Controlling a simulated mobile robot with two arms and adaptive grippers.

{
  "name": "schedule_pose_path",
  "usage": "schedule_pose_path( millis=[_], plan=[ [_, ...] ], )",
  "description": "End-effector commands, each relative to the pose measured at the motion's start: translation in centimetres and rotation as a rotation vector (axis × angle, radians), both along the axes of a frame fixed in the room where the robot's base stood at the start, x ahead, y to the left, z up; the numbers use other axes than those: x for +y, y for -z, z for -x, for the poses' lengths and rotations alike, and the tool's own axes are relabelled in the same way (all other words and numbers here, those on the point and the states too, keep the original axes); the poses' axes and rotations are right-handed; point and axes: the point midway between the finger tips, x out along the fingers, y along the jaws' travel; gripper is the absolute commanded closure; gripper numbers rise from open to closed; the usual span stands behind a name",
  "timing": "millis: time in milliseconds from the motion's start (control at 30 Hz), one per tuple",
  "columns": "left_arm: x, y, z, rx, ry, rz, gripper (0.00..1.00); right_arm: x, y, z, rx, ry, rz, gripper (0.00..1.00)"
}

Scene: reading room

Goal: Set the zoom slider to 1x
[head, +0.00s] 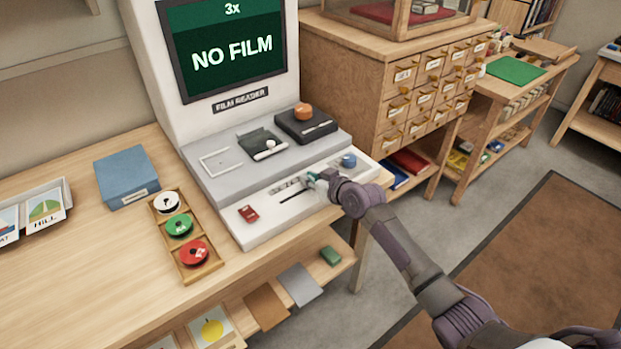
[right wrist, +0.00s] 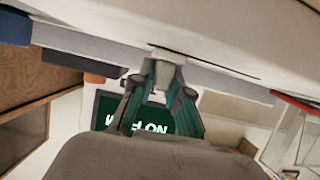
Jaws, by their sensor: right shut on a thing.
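The film reader (head: 165,90) stands on the wooden desk, and its screen (head: 225,48) reads "3x" and "NO FILM". The zoom slider's dark slot (head: 294,195) runs across the reader's front panel. My right gripper (head: 317,180) is at the right end of this slot and mostly hides the knob in the head view. In the right wrist view, my right gripper (right wrist: 162,90) is shut on the pale slider knob (right wrist: 163,72), with a finger on each side. My left gripper is not in view.
On the panel, a red switch (head: 248,213) lies left of the slot and a blue knob (head: 349,160) sits behind my right gripper. A tray of film reels (head: 180,226) and a blue box (head: 127,177) stand to the left. A card-drawer cabinet (head: 345,65) stands at the right.

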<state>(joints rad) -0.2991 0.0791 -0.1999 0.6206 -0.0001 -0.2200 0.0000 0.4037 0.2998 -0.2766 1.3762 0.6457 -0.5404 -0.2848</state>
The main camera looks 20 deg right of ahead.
Motion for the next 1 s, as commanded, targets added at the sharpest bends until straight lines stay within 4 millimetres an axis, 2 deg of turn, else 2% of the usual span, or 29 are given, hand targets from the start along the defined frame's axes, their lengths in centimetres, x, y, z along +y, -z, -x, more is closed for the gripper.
schedule_pose_path(
  millis=[133, 300, 433, 567, 833, 867, 1000],
  plan=[
    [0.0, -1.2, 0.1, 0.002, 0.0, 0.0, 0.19, 1.2, -0.3, 0.4, 0.003, -0.001, -0.002, 1.0],
    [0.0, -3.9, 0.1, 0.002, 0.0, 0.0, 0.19, 4.9, -0.6, 1.8, 0.005, -0.003, -0.003, 1.0],
    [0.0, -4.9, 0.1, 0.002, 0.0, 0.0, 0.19, 7.1, -0.3, 2.6, 0.005, -0.002, -0.002, 1.0],
    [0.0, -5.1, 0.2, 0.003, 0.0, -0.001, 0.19, 8.0, 0.0, 2.9, 0.003, -0.001, 0.0, 1.0],
    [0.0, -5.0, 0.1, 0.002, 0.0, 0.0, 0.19, 8.1, 0.1, 3.0, 0.003, -0.003, -0.002, 1.0],
    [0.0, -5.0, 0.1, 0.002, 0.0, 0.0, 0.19, 8.1, 0.1, 3.0, 0.003, -0.003, -0.002, 0.81],
    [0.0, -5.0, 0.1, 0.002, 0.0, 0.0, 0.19, 8.1, 0.1, 3.0, 0.003, -0.002, -0.001, 0.58]
  ],
)
